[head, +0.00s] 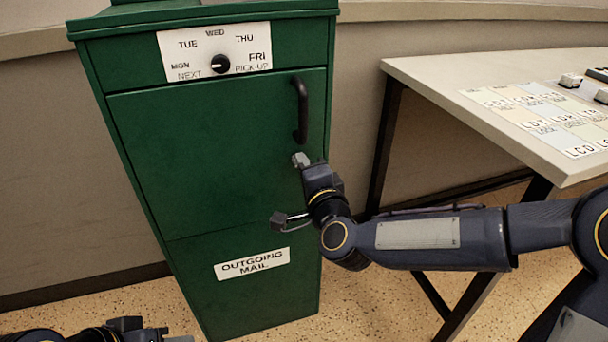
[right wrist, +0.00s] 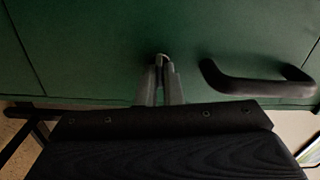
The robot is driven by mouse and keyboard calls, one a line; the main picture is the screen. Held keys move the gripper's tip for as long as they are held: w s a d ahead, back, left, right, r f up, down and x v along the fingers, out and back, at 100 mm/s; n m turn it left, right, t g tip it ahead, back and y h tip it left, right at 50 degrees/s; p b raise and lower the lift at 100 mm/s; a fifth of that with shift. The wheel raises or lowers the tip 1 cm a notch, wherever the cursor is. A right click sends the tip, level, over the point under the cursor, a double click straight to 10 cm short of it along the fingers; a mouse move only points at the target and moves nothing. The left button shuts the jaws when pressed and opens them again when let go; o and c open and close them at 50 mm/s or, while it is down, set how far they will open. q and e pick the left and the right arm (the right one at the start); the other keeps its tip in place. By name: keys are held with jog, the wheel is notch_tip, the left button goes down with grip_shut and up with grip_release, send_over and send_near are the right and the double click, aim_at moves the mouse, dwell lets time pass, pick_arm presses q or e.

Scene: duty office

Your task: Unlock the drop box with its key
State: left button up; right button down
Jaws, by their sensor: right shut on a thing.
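The drop box (head: 210,150) is a tall green cabinet with a closed front door and a black bar handle (head: 300,110), also in the right wrist view (right wrist: 255,86). My right gripper (head: 300,160) is at the door just below the handle. In the right wrist view, its fingertips (right wrist: 162,66) are shut together close to the door. A small rounded metal edge, seemingly the key (right wrist: 162,57), shows between them. The fingers hide most of it and the lock, so I cannot tell how deep it sits. My left gripper (head: 165,333) is partly cut off at the bottom left.
A dial (head: 220,63) with weekday labels is above the door, and an outgoing mail label (head: 252,263) is lower down. A table (head: 450,80) with lettered cards (head: 540,115) stands to the right, beyond my right arm. Speckled floor shows around the box.

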jog(key=shift+f+m+b, duration=0.1)
jog(key=shift+m+b, duration=0.4)
jog(key=shift+m, duration=0.3)
jog(key=c, duration=1.6)
grip_release()
jog(key=shift+s, duration=0.1)
jog(key=p+v, duration=0.1)
jog(key=v, duration=0.6)
jog(key=shift+s+d, duration=0.15)
jog(key=shift+s, duration=0.15)
